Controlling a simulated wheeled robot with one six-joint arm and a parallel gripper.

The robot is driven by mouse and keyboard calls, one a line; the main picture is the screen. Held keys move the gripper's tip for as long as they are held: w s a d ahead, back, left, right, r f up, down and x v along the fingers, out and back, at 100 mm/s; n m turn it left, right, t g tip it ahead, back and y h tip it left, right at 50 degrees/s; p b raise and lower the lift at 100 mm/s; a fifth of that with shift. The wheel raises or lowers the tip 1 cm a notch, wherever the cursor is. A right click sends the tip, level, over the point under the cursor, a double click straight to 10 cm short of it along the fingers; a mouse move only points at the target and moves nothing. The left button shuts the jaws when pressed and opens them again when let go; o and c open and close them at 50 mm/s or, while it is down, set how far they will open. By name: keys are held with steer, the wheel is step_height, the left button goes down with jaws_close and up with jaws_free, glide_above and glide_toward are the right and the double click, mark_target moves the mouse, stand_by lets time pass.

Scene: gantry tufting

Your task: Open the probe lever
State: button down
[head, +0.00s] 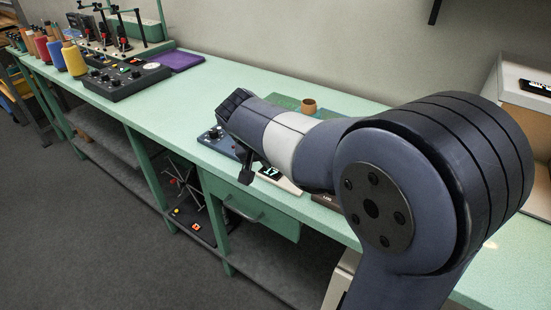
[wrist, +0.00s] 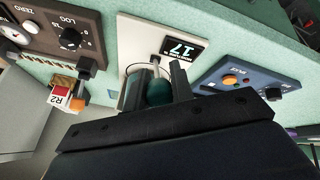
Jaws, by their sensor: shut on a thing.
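A white unit (wrist: 150,38) with a dark display (wrist: 178,50) reading 17 lies on the bench; in the head view it shows partly behind my arm, with its display (head: 270,173) visible. In the wrist view my gripper (wrist: 157,84) has its two dark fingers on either side of a dark teal rounded knob (wrist: 158,93), shut on it. A thin light stem and a thin dark loop show between the knob and the white unit. I take the knob to be the probe lever's grip; its lower part is hidden by my gripper.
A brown LOG panel (wrist: 70,38) and an R2-marked block (wrist: 62,97) are left of my gripper in the wrist view. A blue panel (wrist: 250,78) with an orange button is to the right. The green bench (head: 180,95) has clear room toward the black control box (head: 125,77).

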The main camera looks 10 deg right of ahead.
steer(key=shift+f, duration=0.15)
steer(key=c, duration=1.2)
jaws_free()
steer(key=shift+a, duration=0.1)
steer(key=shift+c, duration=0.2)
steer(key=shift+r, duration=0.2)
steer(key=v, duration=1)
steer(key=shift+s+r+p, duration=0.2)
steer(key=shift+r+p, duration=0.05)
steer(key=shift+p, duration=0.15)
steer(key=shift+a, duration=0.15)
steer(key=x, duration=1)
steer(key=shift+w+d+f+b, duration=0.2)
steer(key=shift+f+b, duration=0.1)
steer(key=shift+b, duration=0.1)
steer(key=shift+w+d+r, duration=0.1)
